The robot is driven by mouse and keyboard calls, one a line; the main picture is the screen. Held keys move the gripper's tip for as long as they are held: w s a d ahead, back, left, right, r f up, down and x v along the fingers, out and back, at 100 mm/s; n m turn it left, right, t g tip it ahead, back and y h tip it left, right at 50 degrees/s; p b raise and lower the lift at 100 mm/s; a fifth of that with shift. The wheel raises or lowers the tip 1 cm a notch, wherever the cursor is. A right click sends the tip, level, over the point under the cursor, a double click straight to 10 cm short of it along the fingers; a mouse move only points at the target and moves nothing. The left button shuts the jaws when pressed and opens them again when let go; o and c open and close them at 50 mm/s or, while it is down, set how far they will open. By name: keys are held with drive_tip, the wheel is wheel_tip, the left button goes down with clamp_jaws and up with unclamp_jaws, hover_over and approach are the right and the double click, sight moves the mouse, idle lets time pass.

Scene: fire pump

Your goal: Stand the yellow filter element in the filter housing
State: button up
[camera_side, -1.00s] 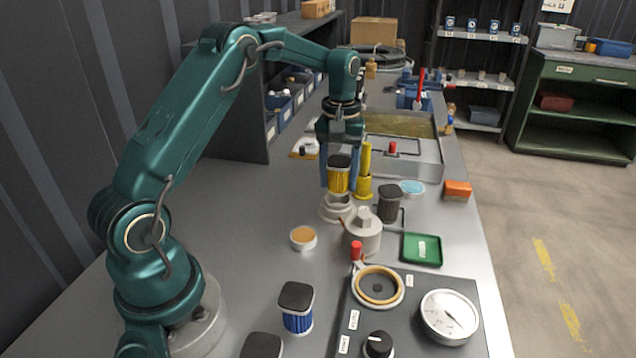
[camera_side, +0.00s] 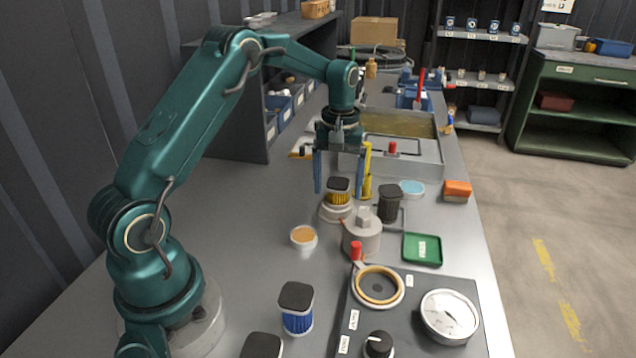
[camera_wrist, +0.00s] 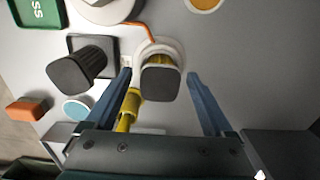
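The yellow filter element (camera_side: 337,193) has a dark square cap and stands upright in the pale round filter housing (camera_side: 336,211), its lower part hidden inside. In the wrist view the element's cap (camera_wrist: 161,84) covers most of the yellow, and the housing rim (camera_wrist: 160,48) shows around it. My gripper (camera_side: 341,197) is open, its blue fingers apart on either side of the element. In the wrist view my gripper's fingers (camera_wrist: 160,84) are wide of the cap, with visible gaps on both sides.
A yellow post (camera_side: 366,172) stands close behind the housing. A dark-grey filter (camera_side: 389,204) and a grey lidded canister (camera_side: 362,234) are to the right. A blue filter element (camera_side: 297,308) stands nearer the camera.

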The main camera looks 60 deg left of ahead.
sight(339, 182)
drive_tip(key=s+d+r+m+t, duration=0.1)
drive_tip(key=d+r, duration=0.1)
drive_tip(key=r, duration=0.7)
drive_tip(key=s+d+r+m, duration=0.1)
drive_tip(key=s+d+r, duration=0.1)
drive_tip(key=r, duration=0.6)
drive_tip(key=s+d+f+m+t, duration=0.2)
drive_tip(key=s+d+m, duration=0.1)
drive_tip(key=s, duration=0.5)
drive_tip(key=s+d+f+m+t, duration=0.2)
drive_tip(key=s+d+f+m, duration=0.1)
drive_tip(key=s+d, duration=0.3)
drive_tip(key=shift+s+d+f+m+t, duration=0.35)
drive_tip(key=shift+s+m, duration=0.15)
drive_tip(key=shift+s, duration=0.6)
